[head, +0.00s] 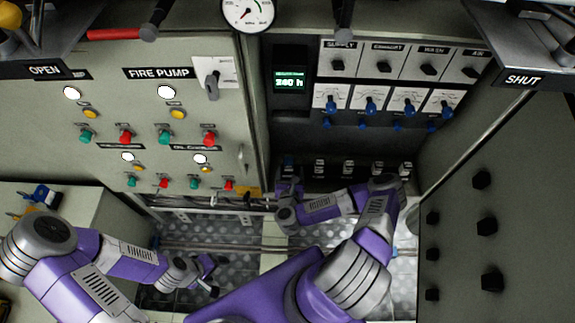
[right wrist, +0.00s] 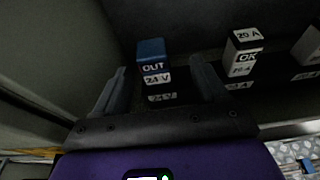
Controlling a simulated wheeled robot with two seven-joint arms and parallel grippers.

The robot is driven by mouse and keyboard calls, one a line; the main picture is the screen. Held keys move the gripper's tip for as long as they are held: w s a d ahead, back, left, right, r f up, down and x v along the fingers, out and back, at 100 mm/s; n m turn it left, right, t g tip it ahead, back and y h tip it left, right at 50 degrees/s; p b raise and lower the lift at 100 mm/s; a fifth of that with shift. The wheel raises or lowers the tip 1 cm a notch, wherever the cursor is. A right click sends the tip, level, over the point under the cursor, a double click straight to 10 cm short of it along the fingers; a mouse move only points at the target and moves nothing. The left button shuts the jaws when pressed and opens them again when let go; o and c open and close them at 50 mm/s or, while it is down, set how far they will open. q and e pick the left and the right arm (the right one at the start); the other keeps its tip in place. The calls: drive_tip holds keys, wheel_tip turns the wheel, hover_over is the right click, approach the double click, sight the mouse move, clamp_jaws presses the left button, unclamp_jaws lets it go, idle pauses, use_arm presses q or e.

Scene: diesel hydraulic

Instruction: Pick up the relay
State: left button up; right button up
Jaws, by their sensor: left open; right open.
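A small block with a blue top (right wrist: 151,50), marked OUT and 24 V, stands upright in the right wrist view; I take it to be the relay. In the head view it is the leftmost block (head: 289,162) of a row at the back of the dark recess. My right gripper (right wrist: 161,78) is open, with one finger on each side of the block; I cannot tell whether they touch it. In the head view the right gripper (head: 289,187) is just in front of the row. My left gripper (head: 210,274) is open and empty over the metal floor.
A white-topped block (right wrist: 244,52) marked 20 A OK stands right of the blue one, with more beyond. The fire pump panel (head: 160,110) flanks the recess on the left, a knobbed grey panel (head: 500,180) on the right. Blue-handled switches (head: 370,104) sit above the row.

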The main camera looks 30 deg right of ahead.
sight(288, 167)
drive_tip(key=b+x, duration=0.1)
drive_tip(key=x, duration=0.1)
drive_tip(key=b+x, duration=0.1)
drive_tip(key=x, duration=0.1)
drive_tip(key=shift+w+a+f, duration=0.1)
drive_tip(key=shift+w+f, duration=0.05)
drive_tip(key=shift+w, duration=0.6)
drive_tip(key=shift+c, duration=0.3)
drive_tip(key=c, duration=1)
